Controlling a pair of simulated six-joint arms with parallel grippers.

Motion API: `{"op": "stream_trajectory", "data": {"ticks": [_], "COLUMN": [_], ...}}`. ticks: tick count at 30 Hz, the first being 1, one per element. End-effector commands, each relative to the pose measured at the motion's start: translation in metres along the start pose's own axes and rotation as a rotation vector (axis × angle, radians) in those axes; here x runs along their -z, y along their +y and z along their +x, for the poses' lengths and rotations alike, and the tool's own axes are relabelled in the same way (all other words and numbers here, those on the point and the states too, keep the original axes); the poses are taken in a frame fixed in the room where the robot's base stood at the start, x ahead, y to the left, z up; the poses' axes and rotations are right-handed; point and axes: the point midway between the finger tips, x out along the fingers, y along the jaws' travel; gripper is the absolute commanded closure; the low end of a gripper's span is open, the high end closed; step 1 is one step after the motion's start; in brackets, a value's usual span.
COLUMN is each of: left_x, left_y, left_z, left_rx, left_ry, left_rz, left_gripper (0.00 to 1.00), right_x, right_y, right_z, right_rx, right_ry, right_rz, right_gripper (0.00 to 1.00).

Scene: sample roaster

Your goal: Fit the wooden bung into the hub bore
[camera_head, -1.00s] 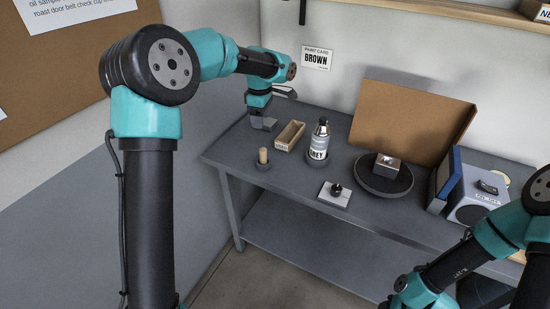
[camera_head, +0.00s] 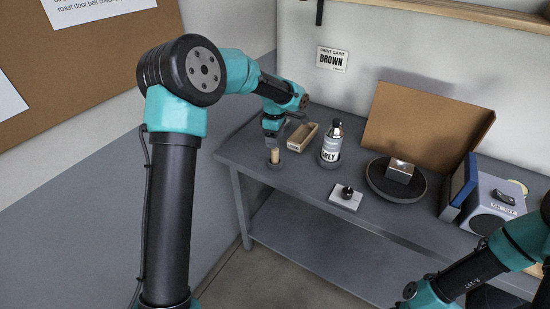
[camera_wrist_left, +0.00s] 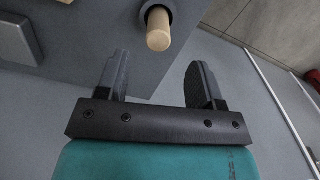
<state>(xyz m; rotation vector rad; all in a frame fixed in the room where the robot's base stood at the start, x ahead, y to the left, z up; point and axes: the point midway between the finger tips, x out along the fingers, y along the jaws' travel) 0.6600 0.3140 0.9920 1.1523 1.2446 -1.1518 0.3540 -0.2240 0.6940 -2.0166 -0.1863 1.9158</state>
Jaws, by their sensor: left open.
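The wooden bung (camera_head: 275,156) is a pale peg standing upright in a small dark round holder (camera_head: 275,165) at the left of the grey bench. In the left wrist view the bung (camera_wrist_left: 158,32) shows just beyond the fingertips, between their lines and apart from them. My left gripper (camera_head: 272,143) is open and empty, just above the bung; it also shows in the left wrist view (camera_wrist_left: 158,70). A silver block (camera_head: 400,171) sits on a dark round disc (camera_head: 375,182) on the bench. I cannot make out a hub bore.
On the bench (camera_head: 305,185), a wooden tray (camera_head: 302,137), a labelled bottle (camera_head: 332,142) and a white plate with a black knob (camera_head: 345,200) stand near the bung. A brown board (camera_head: 425,120) leans behind the disc. A grey-blue box (camera_head: 490,205) stands at the right.

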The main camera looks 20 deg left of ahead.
Motion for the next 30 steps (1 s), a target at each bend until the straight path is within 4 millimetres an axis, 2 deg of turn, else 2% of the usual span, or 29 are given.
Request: {"op": "stream_trajectory", "data": {"ticks": [3, 6, 20, 30], "left_x": [0.001, 0.000, 0.000, -0.002], "left_y": [0.000, 0.000, 0.000, 0.002], "left_z": [0.020, 0.029, 0.036, 0.077], "left_rx": [0.003, 0.001, 0.002, 0.003], "left_ry": [0.001, 0.000, 0.000, 0.000], "left_rz": [0.000, -0.001, -0.001, -0.001], "left_gripper": [0.39, 0.39, 0.39, 0.39], "right_x": [0.000, 0.000, 0.000, 0.000], "right_y": [0.000, 0.000, 0.000, 0.000], "right_z": [0.000, 0.000, 0.000, 0.000], "right_rx": [0.000, 0.000, 0.000, 0.000], "right_ry": [0.000, 0.000, 0.000, 0.000], "right_rz": [0.000, 0.000, 0.000, 0.000], "right_gripper": [0.57, 0.57, 0.57, 0.57]}}
